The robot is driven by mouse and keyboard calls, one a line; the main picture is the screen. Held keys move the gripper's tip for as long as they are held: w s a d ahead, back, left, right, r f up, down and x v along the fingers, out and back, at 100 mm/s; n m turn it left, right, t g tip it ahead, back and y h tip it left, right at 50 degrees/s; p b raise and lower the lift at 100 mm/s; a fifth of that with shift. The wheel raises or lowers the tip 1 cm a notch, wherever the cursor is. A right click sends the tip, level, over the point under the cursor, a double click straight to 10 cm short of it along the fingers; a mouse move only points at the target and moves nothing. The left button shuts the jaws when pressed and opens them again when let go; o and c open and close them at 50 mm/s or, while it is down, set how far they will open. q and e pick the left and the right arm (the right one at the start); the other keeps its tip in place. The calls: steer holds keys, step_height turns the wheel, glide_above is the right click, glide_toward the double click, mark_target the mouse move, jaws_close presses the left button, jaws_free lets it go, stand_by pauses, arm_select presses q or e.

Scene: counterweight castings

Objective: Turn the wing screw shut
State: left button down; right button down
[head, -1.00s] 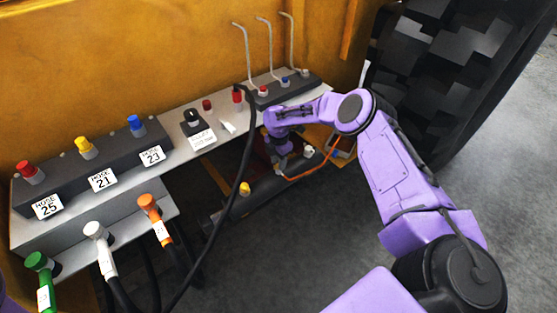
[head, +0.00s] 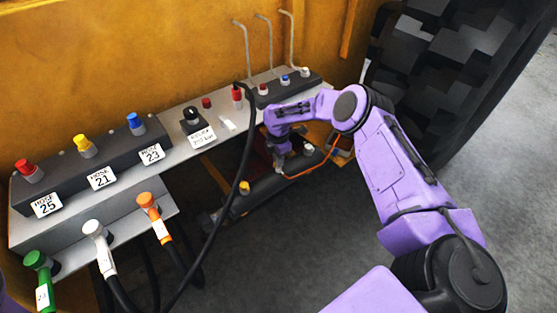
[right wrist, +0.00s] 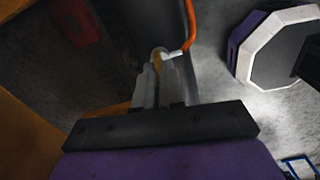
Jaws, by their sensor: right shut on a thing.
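My right gripper (head: 279,164) reaches down to the dark block (head: 268,193) below the grey shelf. In the right wrist view its two grey fingers (right wrist: 160,72) are close together, shut on a small part at their tips. That part, where the wing screw would be, is mostly hidden; a bit of yellowish metal (right wrist: 157,58) shows between the tips. I cannot tell how far the screw is turned. An orange line (head: 303,172) runs beside the gripper, and it also shows near the fingertips in the right wrist view (right wrist: 190,25). My left gripper is not in view.
The block carries a yellow cap (head: 244,188) and a white cap (head: 309,150) on either side of my gripper. A black hose (head: 229,195) hangs left of it. Labelled hose ports (head: 102,178) stand at left, a big tyre (head: 440,70) at right. Open floor lies in front.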

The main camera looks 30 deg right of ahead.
steer(key=m, duration=0.4)
steer(key=shift+b, duration=0.4)
steer(key=m, duration=0.7)
steer(key=shift+m, duration=2.2)
steer(key=shift+w+r, duration=0.1)
steer(key=c, duration=1.2)
jaws_free()
steer(key=shift+b, duration=0.3)
steer(key=shift+c, duration=0.2)
